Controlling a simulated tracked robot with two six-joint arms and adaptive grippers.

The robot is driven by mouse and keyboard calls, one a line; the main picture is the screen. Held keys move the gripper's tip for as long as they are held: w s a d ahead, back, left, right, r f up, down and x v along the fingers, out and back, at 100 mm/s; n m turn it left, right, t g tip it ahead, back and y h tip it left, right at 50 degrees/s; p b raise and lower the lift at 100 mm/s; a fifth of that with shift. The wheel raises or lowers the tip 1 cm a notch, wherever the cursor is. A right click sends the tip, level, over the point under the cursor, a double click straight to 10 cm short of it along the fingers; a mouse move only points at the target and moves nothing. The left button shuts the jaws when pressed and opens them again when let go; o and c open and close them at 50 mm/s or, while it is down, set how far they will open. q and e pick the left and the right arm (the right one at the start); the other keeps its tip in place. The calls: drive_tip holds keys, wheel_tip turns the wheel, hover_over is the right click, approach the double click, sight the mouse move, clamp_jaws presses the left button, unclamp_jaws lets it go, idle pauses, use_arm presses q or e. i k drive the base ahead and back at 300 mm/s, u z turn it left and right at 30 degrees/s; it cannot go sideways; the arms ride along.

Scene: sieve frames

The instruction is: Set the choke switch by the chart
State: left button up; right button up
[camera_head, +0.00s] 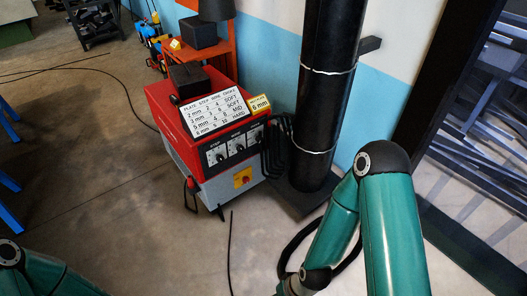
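A red and grey welding machine (185,133) stands on the floor left of a black column. A white chart (214,107) on its sloped top has columns reading plate, step, wire and choke, with choke entries SOFT, SOFT, MID and HARD. A yellow-edged card (259,104) beside it shows a thickness that looks like 6 mm or 5 mm. The black front panel (236,147) carries a step knob (217,157), a wire knob (239,147) and a small control at its right end (259,135), too small to read. Neither gripper shows; only parts of my teal arms do.
A thick black column (325,110) stands right of the machine, with black cables (277,145) hanging between them. A dark box (188,80) sits on the machine. An orange stand (213,45) is behind. Open floor (130,220) lies in front and left.

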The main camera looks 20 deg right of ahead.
sight(259, 139)
drive_tip(key=u, duration=0.15)
drive_tip(key=i, duration=1.95)
drive_tip(key=z, duration=0.7)
drive_tip(key=k, duration=0.7)
drive_tip(key=z, duration=0.2)
drive_tip(key=i, duration=0.7)
drive_tip(key=u, duration=0.15)
